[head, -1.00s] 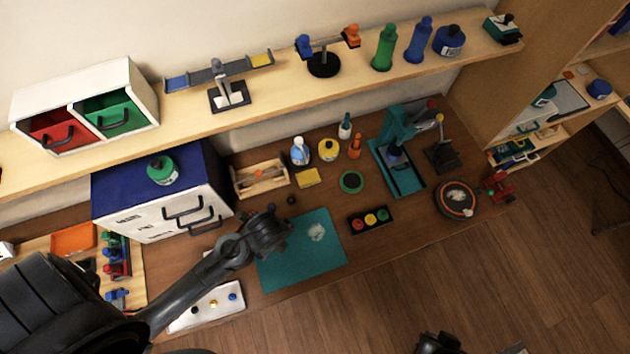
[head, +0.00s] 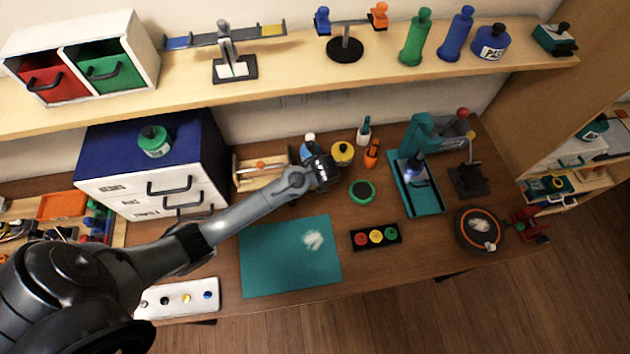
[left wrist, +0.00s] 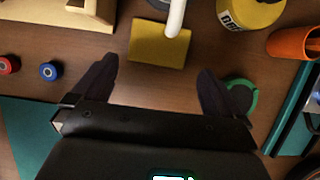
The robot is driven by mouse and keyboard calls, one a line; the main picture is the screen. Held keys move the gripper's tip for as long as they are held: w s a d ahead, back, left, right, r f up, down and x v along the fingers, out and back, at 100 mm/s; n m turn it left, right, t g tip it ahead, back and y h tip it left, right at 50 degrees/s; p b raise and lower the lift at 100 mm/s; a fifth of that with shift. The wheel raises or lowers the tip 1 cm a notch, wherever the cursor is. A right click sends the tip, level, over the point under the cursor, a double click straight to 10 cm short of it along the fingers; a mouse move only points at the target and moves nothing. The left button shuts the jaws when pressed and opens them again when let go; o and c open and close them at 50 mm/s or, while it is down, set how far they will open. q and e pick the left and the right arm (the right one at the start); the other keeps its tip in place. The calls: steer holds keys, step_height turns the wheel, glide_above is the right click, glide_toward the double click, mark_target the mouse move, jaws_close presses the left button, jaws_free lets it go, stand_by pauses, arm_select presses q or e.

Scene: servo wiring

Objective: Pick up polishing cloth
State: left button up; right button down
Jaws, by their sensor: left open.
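The polishing cloth (left wrist: 160,48) appears to be the yellow, flat rectangular piece in the left wrist view, lying on the brown bench. In the head view it is hidden behind my left gripper (head: 322,172). In the left wrist view my left gripper (left wrist: 157,70) is open, its two dark fingers apart on either side of the cloth's near edge. Nothing is between the fingers. The height of the fingers above the bench is hard to tell. My right gripper is not in view.
A white bottle spout (left wrist: 175,15) overlaps the cloth's far edge. A yellow bottle (left wrist: 250,12), an orange bottle (left wrist: 294,43) and a green round pad (left wrist: 241,97) are to the right. A wooden caddy (head: 262,168) is to the left. The teal mat (head: 275,265) carries a whitish patch.

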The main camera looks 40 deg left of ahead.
arm_select(q)
steer(key=shift+s+x, duration=0.2)
steer(key=shift+x, duration=2.8)
steer(key=shift+d+f, duration=0.1)
steer(key=c, duration=0.8)
steer(key=shift+o, duration=0.2)
steer(key=shift+d, duration=0.1)
steer(key=shift+s+d+r, duration=0.25)
steer(key=shift+r, duration=0.3)
step_height(320, 180, up, 6)
steer(key=s+d+b, duration=0.1)
steer(key=s+d, duration=1.1)
steer(key=d, duration=0.3)
steer(key=shift+b, duration=0.35)
